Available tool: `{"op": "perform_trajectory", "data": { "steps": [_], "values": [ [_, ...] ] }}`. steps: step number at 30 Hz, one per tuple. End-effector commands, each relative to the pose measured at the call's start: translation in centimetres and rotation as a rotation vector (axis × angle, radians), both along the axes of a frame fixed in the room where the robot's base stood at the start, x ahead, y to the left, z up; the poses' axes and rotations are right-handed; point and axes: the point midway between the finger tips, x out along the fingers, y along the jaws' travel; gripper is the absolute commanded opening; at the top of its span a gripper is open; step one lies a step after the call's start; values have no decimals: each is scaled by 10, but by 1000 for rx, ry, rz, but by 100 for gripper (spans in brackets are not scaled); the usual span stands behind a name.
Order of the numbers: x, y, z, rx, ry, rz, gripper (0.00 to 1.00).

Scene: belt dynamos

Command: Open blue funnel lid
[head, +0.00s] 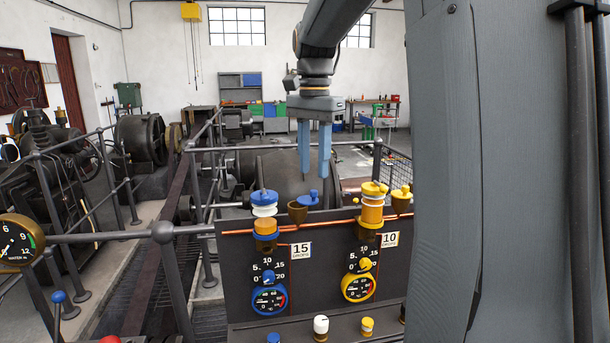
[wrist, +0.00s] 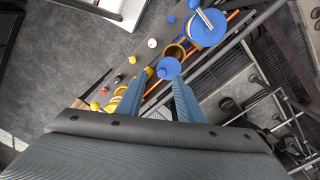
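The blue funnel lid (head: 309,200), a disc with a small upright knob, sits just right of its brown funnel (head: 297,212) on top of the dark panel. In the wrist view the lid (wrist: 169,69) lies beside the brass funnel rim (wrist: 176,51), and the funnel mouth looks uncovered. My gripper (head: 314,174) points down above the lid, its two blue fingers apart with nothing between them. In the wrist view my gripper (wrist: 158,80) has its fingertips near the lid. I cannot tell the exact gap, but in the head view the tips look slightly above the knob.
A blue-and-white capped fitting (head: 264,203) stands left of the funnel. A yellow fitting (head: 372,205) and a yellow-lidded funnel (head: 402,199) stand to the right. The panel (head: 314,265) carries gauges and dials. Railings (head: 120,236) run at the left.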

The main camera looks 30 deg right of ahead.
Motion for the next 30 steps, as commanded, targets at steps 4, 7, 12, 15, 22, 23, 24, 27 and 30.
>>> {"op": "perform_trajectory", "data": {
  "steps": [4, 7, 12, 15, 22, 23, 24, 27, 30],
  "values": [
    [0, -8, 14, 3, 8, -60, 34],
    [-1, -8, 5, 3, 12, -65, 34],
    [-1, -8, -21, 3, 12, -62, 34],
    [-1, -8, -37, 3, 10, -62, 34],
    [0, -8, -58, 2, 9, -61, 34],
    [0, -8, -60, 2, 9, -61, 34],
    [0, -8, -61, 3, 8, -60, 34],
    [0, -8, -62, 2, 7, -60, 34],
    [0, -8, -62, 2, 7, -60, 34]
  ]
}}
